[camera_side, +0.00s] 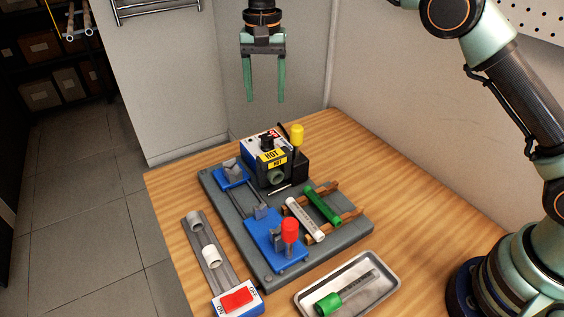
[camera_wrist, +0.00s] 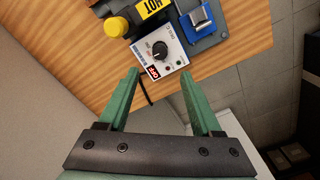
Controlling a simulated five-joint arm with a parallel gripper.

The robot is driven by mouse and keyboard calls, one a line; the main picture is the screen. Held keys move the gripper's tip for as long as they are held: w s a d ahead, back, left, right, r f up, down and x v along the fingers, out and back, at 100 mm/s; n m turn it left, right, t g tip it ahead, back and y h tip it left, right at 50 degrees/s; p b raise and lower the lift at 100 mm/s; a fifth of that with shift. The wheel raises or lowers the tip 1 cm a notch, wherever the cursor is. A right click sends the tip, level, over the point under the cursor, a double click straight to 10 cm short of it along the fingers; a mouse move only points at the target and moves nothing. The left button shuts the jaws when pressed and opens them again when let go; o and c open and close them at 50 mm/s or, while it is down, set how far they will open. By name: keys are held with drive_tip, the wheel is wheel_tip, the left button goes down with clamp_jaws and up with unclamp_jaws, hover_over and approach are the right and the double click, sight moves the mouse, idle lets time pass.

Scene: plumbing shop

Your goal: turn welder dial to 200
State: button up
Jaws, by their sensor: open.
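My gripper (camera_side: 266,100) is open and empty, high above and behind the welder, fingers pointing down. In the wrist view my gripper (camera_wrist: 160,73) has its two green fingers apart, on either side below the panel, touching nothing.
A yellow-topped handle (camera_side: 297,136) stands close beside the dial. A red knob (camera_side: 290,229) rises from a blue clamp (camera_side: 276,250). White (camera_side: 304,219) and green (camera_side: 322,206) pipes lie on a rack. A metal tray (camera_side: 384,264) and a red switch (camera_side: 236,299) are in front.

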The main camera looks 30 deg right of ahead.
sight(267, 136)
wheel_tip(267, 136, down, 11)
drive_tip(key=shift+r, duration=0.1)
idle(0.3)
clamp_jaws()
